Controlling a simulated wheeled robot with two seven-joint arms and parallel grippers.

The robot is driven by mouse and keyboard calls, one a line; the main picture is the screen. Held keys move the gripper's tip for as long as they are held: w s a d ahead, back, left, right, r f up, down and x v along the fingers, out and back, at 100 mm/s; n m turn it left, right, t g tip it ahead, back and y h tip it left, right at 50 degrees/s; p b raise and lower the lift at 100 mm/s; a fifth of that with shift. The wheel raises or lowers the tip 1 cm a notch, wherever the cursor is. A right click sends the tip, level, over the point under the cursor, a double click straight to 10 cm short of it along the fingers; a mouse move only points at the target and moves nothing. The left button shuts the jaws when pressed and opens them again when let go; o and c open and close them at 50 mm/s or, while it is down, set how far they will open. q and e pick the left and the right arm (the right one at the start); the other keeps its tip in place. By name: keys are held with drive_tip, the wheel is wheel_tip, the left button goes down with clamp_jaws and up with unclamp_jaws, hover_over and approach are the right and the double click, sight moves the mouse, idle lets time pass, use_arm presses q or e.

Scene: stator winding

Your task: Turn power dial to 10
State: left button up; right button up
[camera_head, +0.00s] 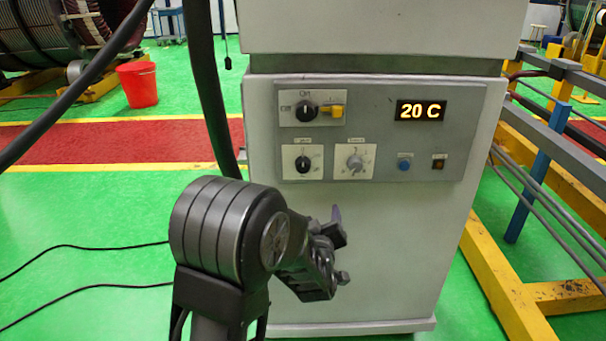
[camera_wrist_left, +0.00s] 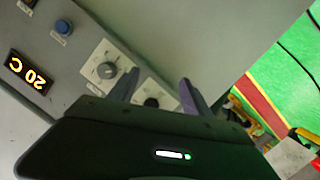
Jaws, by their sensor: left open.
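The control panel (camera_head: 440,105) on the front of a pale cabinet carries several dials. A grey round dial (camera_head: 354,162) sits on a white plate with scale marks around it. A smaller black knob (camera_head: 303,164) is to its left, and a larger black knob (camera_head: 306,107) is above. The labels are too small to read, so I cannot tell which is the power dial. My left gripper (camera_head: 341,246) is open and empty, below the panel and apart from it. In the left wrist view, the gripper (camera_wrist_left: 158,90) has the grey dial (camera_wrist_left: 107,70) left of its fingers and a black knob (camera_wrist_left: 152,102) between them.
A display (camera_head: 420,111) reads "20 C". A yellow part (camera_head: 331,111) sits beside the upper black knob. A blue button (camera_head: 404,165) and a small dark switch (camera_head: 438,162) are right of the grey dial. Yellow frames (camera_head: 520,300) stand to the right of the cabinet.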

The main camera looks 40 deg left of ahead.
sight(303, 168)
use_arm(q)
drive_tip(key=s+a+r+n+y, duration=0.1)
drive_tip(key=a+r+n+y, duration=0.2)
drive_tip(key=a+r, duration=0.2)
wheel_tip(303, 168, up, 3)
drive_tip(key=shift+f+t, duration=0.1)
drive_tip(key=shift+t, duration=0.3)
drive_tip(key=x, duration=0.7)
drive_tip(key=shift+w+a, duration=0.25)
drive_tip(key=shift+w, duration=0.05)
drive_tip(key=shift+c, duration=0.6)
clamp_jaws()
